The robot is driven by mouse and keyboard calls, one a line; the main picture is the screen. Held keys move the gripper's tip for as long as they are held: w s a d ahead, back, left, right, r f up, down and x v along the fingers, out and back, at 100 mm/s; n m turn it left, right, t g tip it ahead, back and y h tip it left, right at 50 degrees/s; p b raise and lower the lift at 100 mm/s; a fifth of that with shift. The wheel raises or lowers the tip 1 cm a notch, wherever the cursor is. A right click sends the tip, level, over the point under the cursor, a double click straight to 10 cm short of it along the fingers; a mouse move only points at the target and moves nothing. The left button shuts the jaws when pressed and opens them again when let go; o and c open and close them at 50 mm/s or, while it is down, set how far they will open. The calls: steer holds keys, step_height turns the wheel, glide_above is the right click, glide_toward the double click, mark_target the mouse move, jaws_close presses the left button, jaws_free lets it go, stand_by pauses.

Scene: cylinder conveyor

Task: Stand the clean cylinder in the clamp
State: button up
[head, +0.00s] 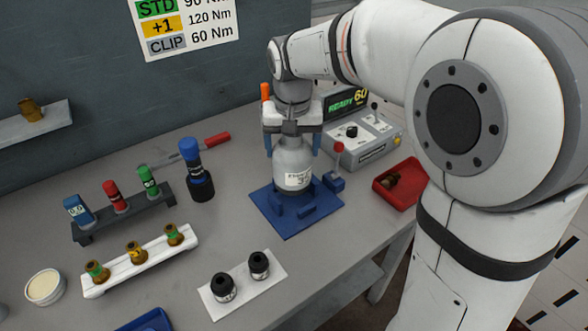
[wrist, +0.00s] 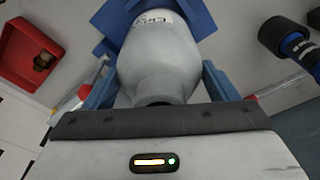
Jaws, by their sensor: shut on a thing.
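The cylinder (head: 293,165) is pale grey with a white printed label and stands upright in my gripper. My gripper (head: 291,142) comes down from above, its blue fingers shut on either side of the cylinder's upper part. In the wrist view the cylinder (wrist: 160,62) fills the middle between the fingers. The clamp (head: 290,228) is a blue plate with raised blue blocks and a red-knobbed lever at its right. The cylinder's lower end is over the plate, behind the front blocks. I cannot tell whether it rests on the plate. Part of the clamp (wrist: 110,22) shows beyond the cylinder.
A control box (head: 365,140) with a lit display stands behind right. A red bin (head: 382,188) holds a brown piece. A blue-and-black tool (head: 199,178) stands left of the clamp. Racks of coloured bottles and brass fittings stand farther left. A white plate (head: 240,290) with two black-topped parts lies in front.

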steer(key=shift+s+d+f, duration=0.1)
steer(key=shift+f, duration=2.7)
steer(key=shift+f, duration=0.15)
steer(key=o, duration=2)
steer(key=r, duration=0.4)
steer(key=s+r, duration=0.1)
steer(key=r, duration=0.7)
steer(key=shift+s, duration=0.3)
steer(key=s+d+f, duration=0.4)
steer(key=s+d, duration=0.3)
steer(key=s, duration=0.2)
steer(key=s+d+f+t, duration=0.1)
steer(key=s+d+f, duration=0.4)
steer(key=s+d, duration=0.2)
steer(key=shift+s+d, duration=0.15)
steer(key=shift+s, duration=0.75)
